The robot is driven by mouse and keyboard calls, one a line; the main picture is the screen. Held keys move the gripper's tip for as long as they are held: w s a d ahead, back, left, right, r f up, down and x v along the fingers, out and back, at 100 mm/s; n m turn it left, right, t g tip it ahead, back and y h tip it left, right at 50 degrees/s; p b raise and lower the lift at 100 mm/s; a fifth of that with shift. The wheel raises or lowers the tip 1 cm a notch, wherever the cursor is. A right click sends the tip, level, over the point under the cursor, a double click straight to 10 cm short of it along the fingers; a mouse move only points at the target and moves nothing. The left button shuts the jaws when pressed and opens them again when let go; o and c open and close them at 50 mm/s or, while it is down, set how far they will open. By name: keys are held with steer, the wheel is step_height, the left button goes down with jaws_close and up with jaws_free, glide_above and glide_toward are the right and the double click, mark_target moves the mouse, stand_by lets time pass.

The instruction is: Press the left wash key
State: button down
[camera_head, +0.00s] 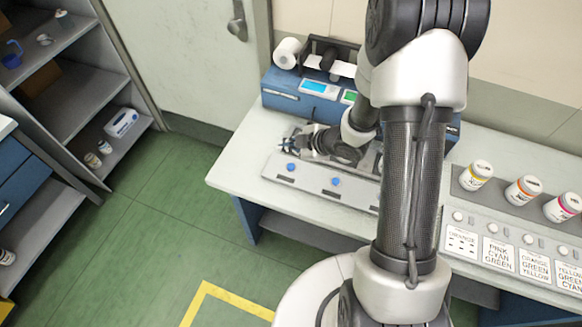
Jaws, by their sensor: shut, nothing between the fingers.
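A blue web machine (283,97) stands at the back of the white table, with a blue-lit screen (319,88) and a green-lit screen (349,96) on its front. In front of it lies a pale grey panel (312,184) with a left blue button (291,167) and another blue button (336,181). No wash label is readable, so I cannot tell which part is the left wash key. My gripper (288,142) is shut and empty, pointing left above the back of the panel, behind the left blue button. My arm hides the right part of the machine and panel.
Several capped jars (476,175) stand on the right of the table (232,174), behind printed colour cards (461,241). Shelves (75,82) stand at the left. Green floor (150,235) is open between.

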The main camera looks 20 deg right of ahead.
mark_target(289, 168)
step_height(289, 168, down, 7)
steer(key=b, duration=0.5)
steer(key=shift+f, duration=0.1)
steer(key=shift+b, duration=0.3)
stand_by(0.8)
steer(key=shift+f+b, duration=0.35)
steer(key=shift+f, duration=0.05)
steer(key=shift+f+b, duration=0.35)
stand_by(0.5)
steer(key=shift+r, duration=0.1)
steer(key=shift+r+p, duration=0.75)
step_height(289, 168, up, 5)
steer(key=p, duration=0.4)
